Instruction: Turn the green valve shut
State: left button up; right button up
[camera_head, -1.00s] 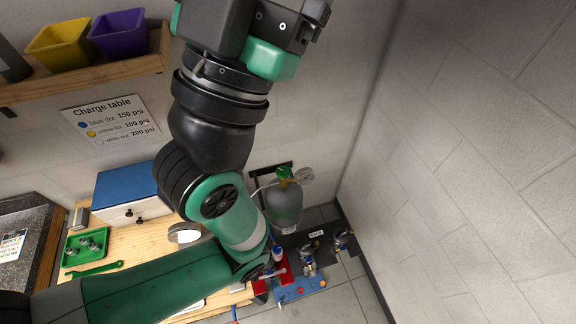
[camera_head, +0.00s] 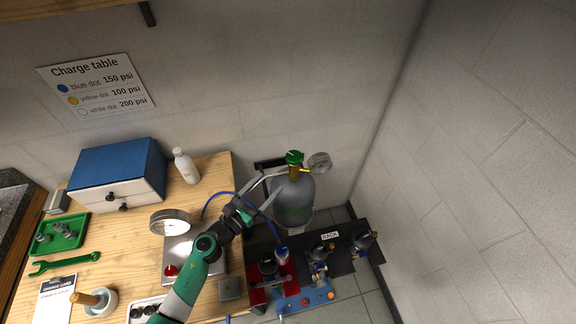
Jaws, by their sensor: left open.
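The green valve (camera_head: 294,157) is a round knob on top of a grey gas cylinder (camera_head: 294,205) that stands against the back wall. A brass fitting and a round gauge (camera_head: 319,163) sit beside the valve. My left gripper (camera_head: 270,184) is open, with its fingers pointing up toward the valve from the lower left. The fingers overlap the cylinder's left side in this view, and I cannot tell whether they touch it. No object shows between them. My right gripper is not in view.
A wooden bench on the left holds a blue-topped drawer box (camera_head: 118,172), a white bottle (camera_head: 186,166), a gauge (camera_head: 170,221) and a green tray (camera_head: 62,233). A blue hose (camera_head: 225,193) runs near my gripper. Red and blue fixtures and a rack (camera_head: 330,235) stand below the cylinder.

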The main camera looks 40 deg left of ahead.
aim_at(289, 162)
pick_arm(q)
jog(key=w+b, duration=0.1)
jog(key=w, duration=0.2)
jog(key=w+a+b, duration=0.1)
jog(key=w, duration=0.3)
jog(key=w+b, duration=0.1)
jog(key=w, duration=0.3)
jog(key=shift+a, duration=0.2)
jog(key=shift+w+r, duration=0.15)
jog(key=shift+w, duration=0.15)
jog(key=c, duration=1.1)
jog(key=shift+a, duration=0.1)
